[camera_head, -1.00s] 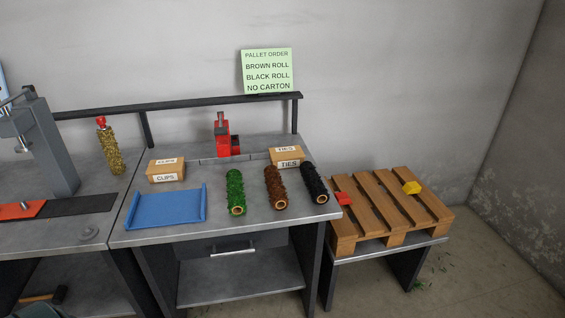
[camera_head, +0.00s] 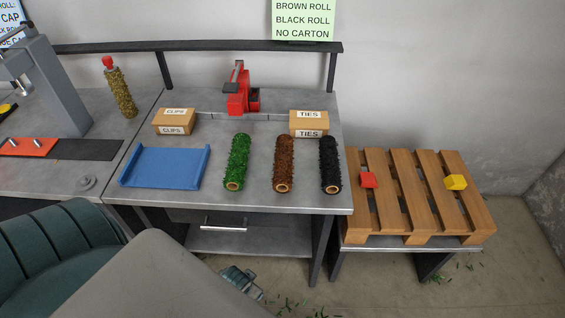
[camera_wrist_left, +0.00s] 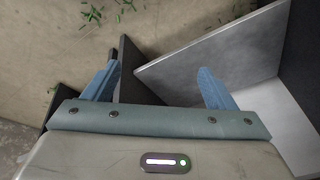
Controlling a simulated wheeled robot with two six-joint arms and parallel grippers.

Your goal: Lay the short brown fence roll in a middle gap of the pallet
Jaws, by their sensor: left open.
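The short brown fence roll (camera_head: 284,160) lies on the grey bench between a green roll (camera_head: 238,160) and a black roll (camera_head: 329,163), its hollow end facing me. The wooden pallet (camera_head: 399,177) stands right of the bench on a low stand, with dark gaps between its slats and no roll on it. A red block (camera_head: 368,180) and a yellow block (camera_head: 455,182) sit on the pallet. My left gripper (camera_wrist_left: 158,86) is open and empty in the left wrist view, with bare floor and the bench's lower parts beyond it. My right gripper is not in view.
A blue tray (camera_head: 164,167), a CLIPS carton (camera_head: 175,121), a TIES carton (camera_head: 309,123) and a red tool (camera_head: 240,96) are on the bench. A raised bar (camera_head: 200,46) runs behind. Green clippings (camera_wrist_left: 125,10) litter the floor.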

